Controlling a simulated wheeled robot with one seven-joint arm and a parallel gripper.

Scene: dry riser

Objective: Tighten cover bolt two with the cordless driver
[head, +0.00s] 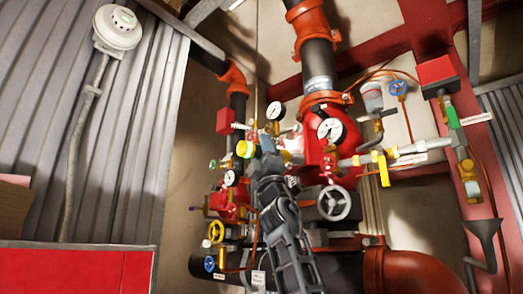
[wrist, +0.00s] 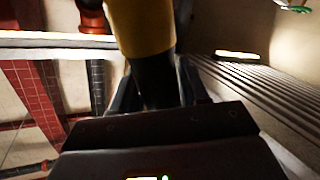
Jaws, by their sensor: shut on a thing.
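My gripper (head: 269,166) is at the end of my dark grey arm, in front of the red valve body (head: 316,150) in the head view. In the wrist view my gripper (wrist: 155,88) is shut on the black grip of a yellow and black tool, which I take to be the cordless driver (wrist: 140,27). In the head view a yellow part of it (head: 244,149) seems to show just left of the gripper. The driver's tip is out of sight. I cannot make out cover bolt two, nor whether the driver touches anything.
A thick black pipe with orange couplings (head: 318,97) rises above. A red box (head: 75,270) stands at lower left, before a corrugated wall (head: 45,100).

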